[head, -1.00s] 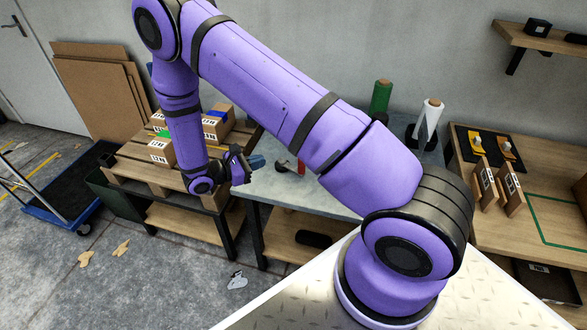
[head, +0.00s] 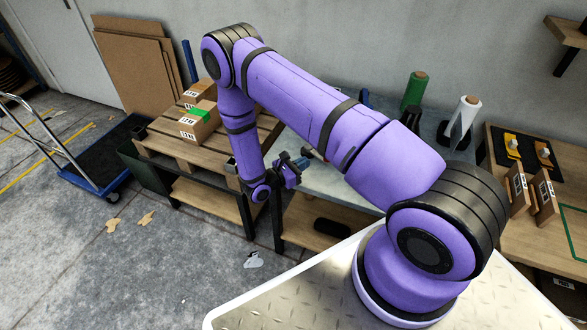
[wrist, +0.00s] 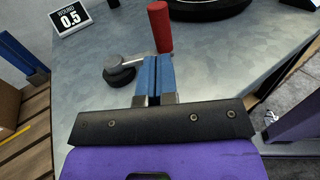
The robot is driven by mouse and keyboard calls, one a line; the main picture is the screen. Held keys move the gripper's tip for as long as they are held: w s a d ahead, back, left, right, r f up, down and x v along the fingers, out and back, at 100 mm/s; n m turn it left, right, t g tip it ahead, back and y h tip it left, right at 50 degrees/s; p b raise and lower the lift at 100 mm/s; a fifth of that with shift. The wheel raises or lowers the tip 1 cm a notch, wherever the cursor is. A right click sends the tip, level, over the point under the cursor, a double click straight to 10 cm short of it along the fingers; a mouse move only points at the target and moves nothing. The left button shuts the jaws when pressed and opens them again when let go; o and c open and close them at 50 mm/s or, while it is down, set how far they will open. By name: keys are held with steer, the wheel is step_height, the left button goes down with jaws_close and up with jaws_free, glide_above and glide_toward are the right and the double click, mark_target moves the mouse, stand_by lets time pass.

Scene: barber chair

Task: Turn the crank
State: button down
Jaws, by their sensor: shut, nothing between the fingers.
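The crank shows in the wrist view. Its upright red handle (wrist: 160,28) stands at the end of a metal arm (wrist: 130,61), which runs to a round black hub (wrist: 119,76) on the grey metal table (wrist: 230,60). My gripper (wrist: 157,62) has blue fingers, shut together and empty. Its tips appear just in front of the red handle's lower end and to the right of the hub. I cannot tell whether they touch the handle. In the head view my gripper (head: 300,163) is at the table's left front edge, and my arm hides most of the crank.
A round black object (wrist: 208,10) lies beyond the handle. In the head view, boxes (head: 198,122) sit on a pallet at the left. Green (head: 414,90) and white (head: 464,118) rolls stand behind.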

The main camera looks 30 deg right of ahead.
steer(key=d, duration=0.7)
steer(key=shift+w, duration=0.4)
steer(key=shift+d+n+t, duration=0.15)
steer(key=shift+n+t, duration=0.15)
steer(key=shift+t, duration=0.1)
